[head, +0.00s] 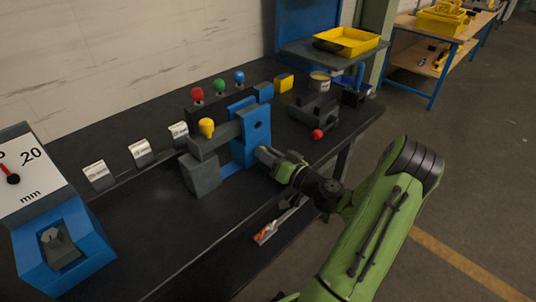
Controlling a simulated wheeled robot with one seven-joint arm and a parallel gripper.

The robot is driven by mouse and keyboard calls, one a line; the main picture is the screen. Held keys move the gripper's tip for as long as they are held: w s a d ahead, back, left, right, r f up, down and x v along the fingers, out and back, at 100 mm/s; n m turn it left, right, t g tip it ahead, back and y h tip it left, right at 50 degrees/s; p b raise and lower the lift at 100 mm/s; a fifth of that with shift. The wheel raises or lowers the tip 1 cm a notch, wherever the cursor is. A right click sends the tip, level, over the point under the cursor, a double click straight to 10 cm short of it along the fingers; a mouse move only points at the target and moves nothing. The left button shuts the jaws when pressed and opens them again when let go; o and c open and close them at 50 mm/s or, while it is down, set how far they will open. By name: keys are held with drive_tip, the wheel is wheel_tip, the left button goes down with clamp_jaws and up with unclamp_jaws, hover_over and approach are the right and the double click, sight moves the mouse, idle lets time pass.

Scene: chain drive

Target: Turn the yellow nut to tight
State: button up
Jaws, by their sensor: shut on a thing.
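A blue upright plate (257,135) stands on the dark bench, beside a grey block and bar (203,172). My gripper (272,158) reaches in from the right to the right face of this plate. It is shut on the yellow nut (263,150), of which only a small yellowish bit shows at the fingertips. The fingers hide the rest, so I cannot tell how far the nut is turned.
Red (197,94), green (219,86) and blue knobs (239,77) stand behind. A grey vise-like block (316,110) with a red ball (317,134) is right of the plate. A blue gauge (50,225) stands at left. An orange-handled tool (267,232) lies near the front edge.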

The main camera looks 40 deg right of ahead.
idle(0.3)
drive_tip(key=o, duration=1.1)
drive_tip(key=shift+c, duration=0.2)
drive_tip(key=shift+s, duration=0.15)
drive_tip(key=s+p, duration=0.1)
drive_tip(key=s, duration=1.4)
drive_tip(key=shift+s+d, duration=0.2)
drive_tip(key=shift+s, duration=0.1)
